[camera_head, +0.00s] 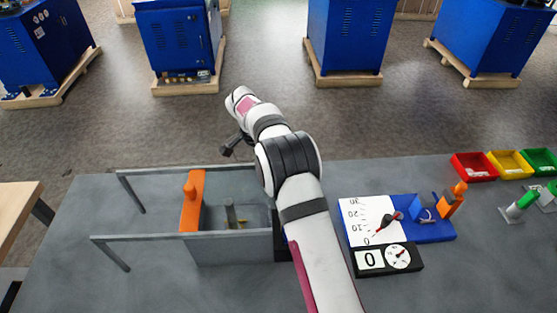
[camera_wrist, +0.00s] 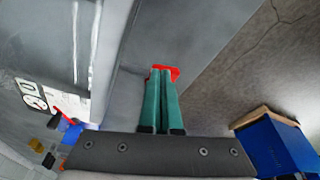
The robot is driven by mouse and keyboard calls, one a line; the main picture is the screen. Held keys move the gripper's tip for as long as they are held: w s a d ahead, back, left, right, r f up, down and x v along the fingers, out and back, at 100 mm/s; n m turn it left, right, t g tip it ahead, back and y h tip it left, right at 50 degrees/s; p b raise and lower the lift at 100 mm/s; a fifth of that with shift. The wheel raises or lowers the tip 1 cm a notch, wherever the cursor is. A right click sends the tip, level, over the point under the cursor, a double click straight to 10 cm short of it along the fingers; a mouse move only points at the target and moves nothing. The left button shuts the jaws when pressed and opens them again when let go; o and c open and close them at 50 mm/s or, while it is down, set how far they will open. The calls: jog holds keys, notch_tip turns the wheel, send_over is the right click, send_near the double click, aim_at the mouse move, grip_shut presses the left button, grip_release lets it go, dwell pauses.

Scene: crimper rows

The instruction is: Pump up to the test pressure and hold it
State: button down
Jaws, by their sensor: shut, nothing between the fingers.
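A white gauge card (camera_head: 372,220) marked 0 to 30 stands on the table with a red needle near the low end. In front of it is a black box (camera_head: 388,260) with a display reading 0 and a round dial, also seen in the wrist view (camera_wrist: 34,97). Beside the card, a blue base (camera_head: 428,230) carries an orange upright part (camera_head: 451,200). My gripper (camera_head: 232,149) is above the trough's far side, apart from these. Its teal fingers (camera_wrist: 160,75) are shut and empty.
Red (camera_head: 474,167), yellow (camera_head: 509,164) and green (camera_head: 542,161) bins stand at the table's right, with small green-topped fittings nearby. Two grey rails (camera_head: 168,236) stick out left of the trough. Blue cabinets stand on the floor behind. Something red near my fingertips in the wrist view is unclear.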

jog(key=a+v, duration=0.1)
jog(key=v, duration=1.5)
jog(key=shift+s+a+r, duration=0.2)
jog(key=shift+s+a, duration=0.05)
jog(key=shift+a, duration=0.1)
dwell(1.0)
jog(key=s+d+r+n+g+y, duration=0.1)
jog(key=s+d+r+n, duration=0.2)
jog(key=s, duration=0.4)
jog(key=s+d+r+n+y, duration=0.1)
jog(key=s+d+r, duration=0.2)
jog(key=s+d, duration=0.3)
jog(key=s+f+n+y, duration=0.1)
jog(key=s+f, duration=0.3)
jog(key=s, duration=0.9)
jog(key=s+f+n+y, duration=0.1)
jog(key=s+f+n, duration=0.2)
jog(key=s, duration=1)
jog(key=shift+d+f, duration=0.45)
jog(key=shift+f, duration=0.5)
